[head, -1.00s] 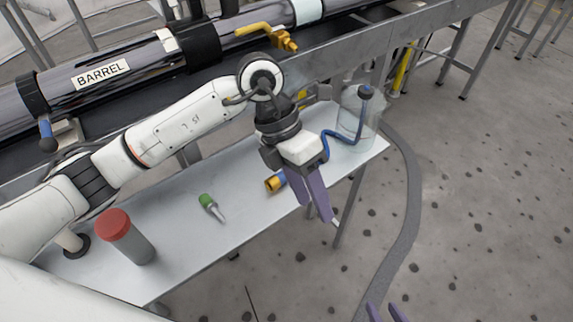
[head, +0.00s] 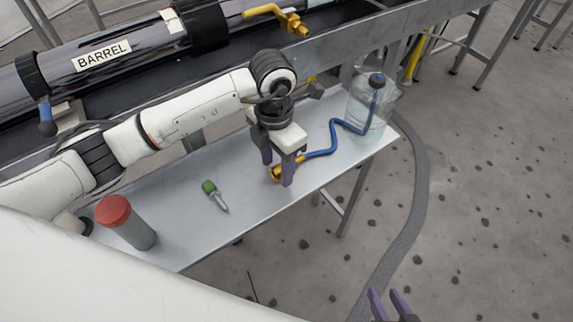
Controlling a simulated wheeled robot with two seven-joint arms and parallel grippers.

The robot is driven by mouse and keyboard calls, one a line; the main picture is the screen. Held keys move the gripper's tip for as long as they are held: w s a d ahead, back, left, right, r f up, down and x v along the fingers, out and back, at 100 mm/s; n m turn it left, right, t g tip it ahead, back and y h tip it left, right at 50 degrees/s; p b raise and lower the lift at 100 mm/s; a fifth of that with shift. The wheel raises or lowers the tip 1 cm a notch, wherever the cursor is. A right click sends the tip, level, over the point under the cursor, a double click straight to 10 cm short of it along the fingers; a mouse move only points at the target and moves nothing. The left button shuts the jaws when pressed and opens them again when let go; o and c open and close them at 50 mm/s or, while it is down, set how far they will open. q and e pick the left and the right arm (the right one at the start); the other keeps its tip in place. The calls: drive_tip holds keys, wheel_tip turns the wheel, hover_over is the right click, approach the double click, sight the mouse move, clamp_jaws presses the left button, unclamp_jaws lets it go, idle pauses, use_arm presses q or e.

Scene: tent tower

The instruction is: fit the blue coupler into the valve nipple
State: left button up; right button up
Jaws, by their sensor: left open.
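The coupler (head: 275,174) lies at the end of the blue hose on the shelf, with its gold end showing. My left gripper (head: 277,170) points down over it, jaws open, one finger on each side; I cannot tell whether they touch it. The fingers hide part of the coupler. The brass valve (head: 292,23) with a yellow handle sits on the machine above; its nipple is too small to make out clearly. My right gripper (head: 384,292) shows only its fingertips at the bottom edge, apart and empty over the floor.
The blue hose (head: 333,135) runs to a clear jar (head: 366,112) at the shelf's right end. A green-capped tool (head: 213,193) and a red-capped grey cylinder (head: 126,222) stand or lie on the shelf (head: 180,240). The barrel (head: 105,58) runs behind.

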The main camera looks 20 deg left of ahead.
use_arm(q)
drive_tip(key=shift+f, duration=0.5)
drive_tip(key=shift+c, duration=0.2)
drive_tip(key=c, duration=1.2)
drive_tip(key=shift+o, duration=0.2)
drive_tip(key=shift+r, duration=0.1)
